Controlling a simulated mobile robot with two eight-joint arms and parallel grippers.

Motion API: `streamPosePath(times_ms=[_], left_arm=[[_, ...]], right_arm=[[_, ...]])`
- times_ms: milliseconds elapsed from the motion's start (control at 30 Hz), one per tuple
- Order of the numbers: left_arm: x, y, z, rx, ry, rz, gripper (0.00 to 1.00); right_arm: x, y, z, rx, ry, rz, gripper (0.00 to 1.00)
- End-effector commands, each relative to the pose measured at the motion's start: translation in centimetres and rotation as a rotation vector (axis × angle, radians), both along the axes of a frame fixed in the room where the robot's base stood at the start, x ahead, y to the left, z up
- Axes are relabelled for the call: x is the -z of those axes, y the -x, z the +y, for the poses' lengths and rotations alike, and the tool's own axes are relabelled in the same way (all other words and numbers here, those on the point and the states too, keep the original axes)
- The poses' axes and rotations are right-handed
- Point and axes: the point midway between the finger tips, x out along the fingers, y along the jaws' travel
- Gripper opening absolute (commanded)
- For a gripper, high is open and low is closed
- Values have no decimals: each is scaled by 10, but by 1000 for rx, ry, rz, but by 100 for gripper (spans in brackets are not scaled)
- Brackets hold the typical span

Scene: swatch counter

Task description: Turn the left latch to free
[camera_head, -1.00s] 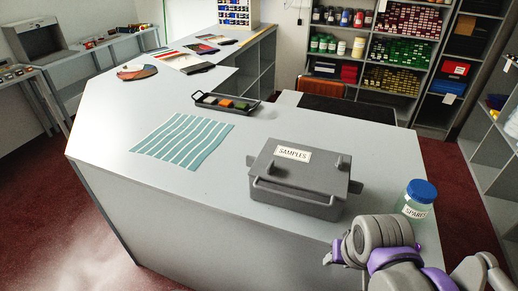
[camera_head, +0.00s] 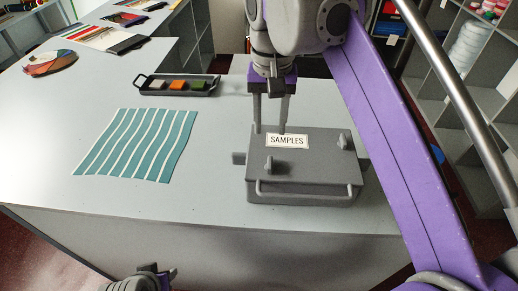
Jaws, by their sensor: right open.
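The grey box labelled SAMPLES (camera_head: 315,188) sits closed on the counter. Two small upright latch knobs stand on its lid: the left latch (camera_head: 268,166) near the front left and the right latch (camera_head: 344,141) near the right edge. My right gripper (camera_head: 270,131) points down with its two fingers apart and nothing between them. It is over the back left of the box, above and behind the left latch and apart from it. My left gripper (camera_head: 160,277) shows only partly at the bottom edge, and its fingers cannot be made out.
A striped teal cloth (camera_head: 138,146) lies left of the box on the grey counter (camera_head: 215,190). A black tray (camera_head: 210,91) with coloured blocks lies behind it. My purple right arm crosses the right side and hides most of the jar area. The counter between cloth and box is clear.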

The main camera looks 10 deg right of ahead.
Motion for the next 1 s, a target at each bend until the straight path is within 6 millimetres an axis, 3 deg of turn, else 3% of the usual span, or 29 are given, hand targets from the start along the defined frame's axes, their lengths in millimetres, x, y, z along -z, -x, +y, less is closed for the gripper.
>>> streamPosePath(times_ms=[600, 1000], left_arm=[[18, 4, 0, 0, 0, 8, 45], [19, 5, 0, 0, 0, 8, 45]], right_arm=[[97, 1, 0, 0, 0, 0, 45], [106, 1, 0, 0, 0, -1, 45]])
